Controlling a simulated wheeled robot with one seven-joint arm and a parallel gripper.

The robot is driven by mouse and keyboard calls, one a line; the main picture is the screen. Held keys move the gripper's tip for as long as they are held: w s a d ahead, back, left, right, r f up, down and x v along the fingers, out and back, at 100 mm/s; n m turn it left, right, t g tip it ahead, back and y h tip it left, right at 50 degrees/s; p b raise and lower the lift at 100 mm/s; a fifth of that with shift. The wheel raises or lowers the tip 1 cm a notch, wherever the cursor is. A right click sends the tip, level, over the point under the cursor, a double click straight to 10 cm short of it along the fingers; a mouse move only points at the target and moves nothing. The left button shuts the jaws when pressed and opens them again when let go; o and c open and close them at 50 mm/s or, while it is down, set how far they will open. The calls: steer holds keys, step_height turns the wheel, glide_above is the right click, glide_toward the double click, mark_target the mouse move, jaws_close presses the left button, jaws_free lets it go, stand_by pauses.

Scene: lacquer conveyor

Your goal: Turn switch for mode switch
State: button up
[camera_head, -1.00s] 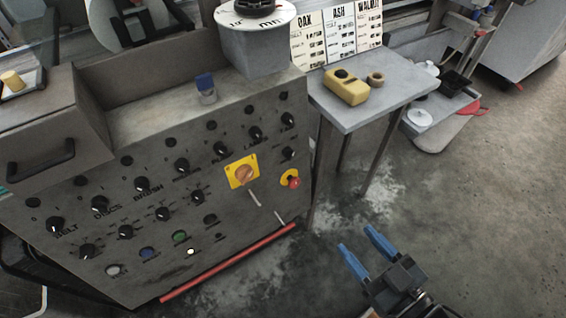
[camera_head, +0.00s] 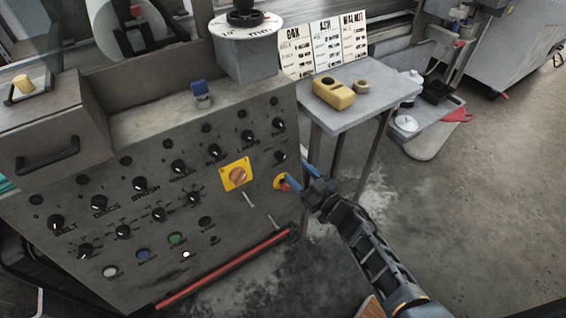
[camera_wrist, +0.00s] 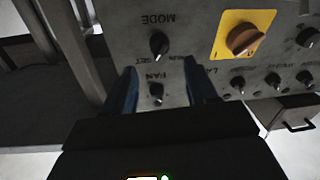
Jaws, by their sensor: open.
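The mode switch (camera_head: 280,156) is a small black knob with a pale pointer on the grey panel (camera_head: 115,285), below the fan knob (camera_head: 279,124) at the panel's right side. In the upside-down wrist view, the mode switch (camera_wrist: 159,43) sits beside its MODE label, with RUN and SET marks. My gripper (camera_head: 299,176) is open and empty, just right of and below the mode switch in the head view. In the wrist view, the fan knob (camera_wrist: 156,90) shows between my blue fingers (camera_wrist: 160,80), and the mode switch lies beyond their tips. No contact is visible.
A yellow plate with an orange rotary switch (camera_head: 237,175) is left of the mode switch. A red emergency button (camera_head: 285,187) is below it, partly covered by my gripper. A side table (camera_head: 372,103) with a yellow block (camera_head: 333,94) stands right.

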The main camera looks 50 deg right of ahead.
mark_target(283, 160)
steer(key=w, duration=0.3)
steer(key=w+d, duration=0.1)
steer(key=w, duration=0.2)
steer(key=shift+w+d+b, duration=0.15)
steer(key=shift+w+b, duration=0.1)
steer(key=shift+b, duration=0.1)
steer(key=shift+c, duration=0.3)
steer(key=c, duration=1)
steer(key=shift+n, duration=0.4)
steer(key=n+p, duration=0.1)
steer(key=n, duration=0.2)
steer(key=n+y+p, duration=0.1)
steer(key=n, duration=0.2)
steer(key=shift+r+y, duration=0.15)
steer(key=shift+y, duration=0.15)
steer(key=shift+n+g+y+p, duration=0.15)
steer(key=shift+n+g+p, duration=0.25)
steer(key=shift+n, duration=1.15)
steer(key=shift+n+g+y+p, duration=0.15)
steer(key=shift+n+g+p, duration=0.25)
steer(key=shift+n, duration=1.15)
